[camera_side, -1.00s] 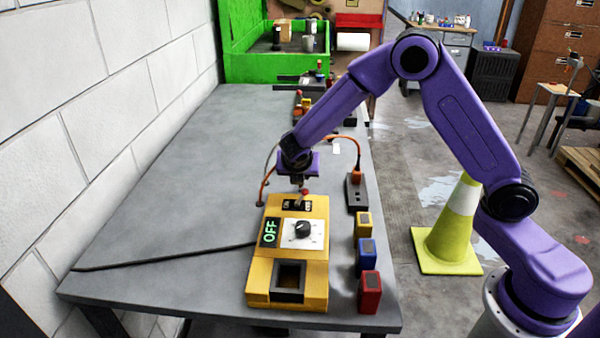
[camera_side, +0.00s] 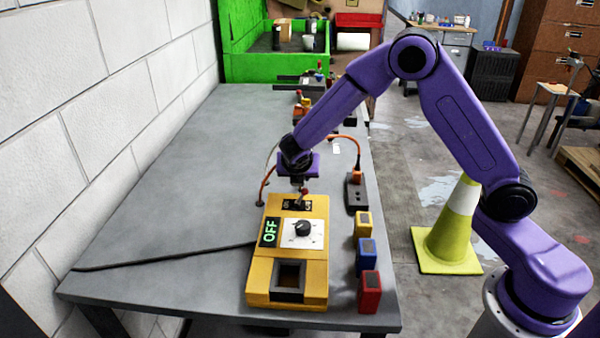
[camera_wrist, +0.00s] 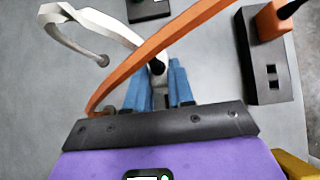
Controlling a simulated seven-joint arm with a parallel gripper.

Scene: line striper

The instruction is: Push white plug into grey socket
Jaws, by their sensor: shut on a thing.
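My gripper (camera_wrist: 158,88) has blue fingers pointing away from the wrist and is shut on the white plug (camera_wrist: 157,70). The plug's pale cable curves away to the upper left. The block also shows in the side view (camera_side: 355,195).
An orange cable (camera_wrist: 150,45) arches close beside the fingers. A dark box (camera_wrist: 148,10) is partly seen at the top of the wrist view. The yellow box (camera_side: 260,285) stands in front; yellow, blue (camera_side: 366,255) and red blocks line its right. The table's left is mostly clear.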

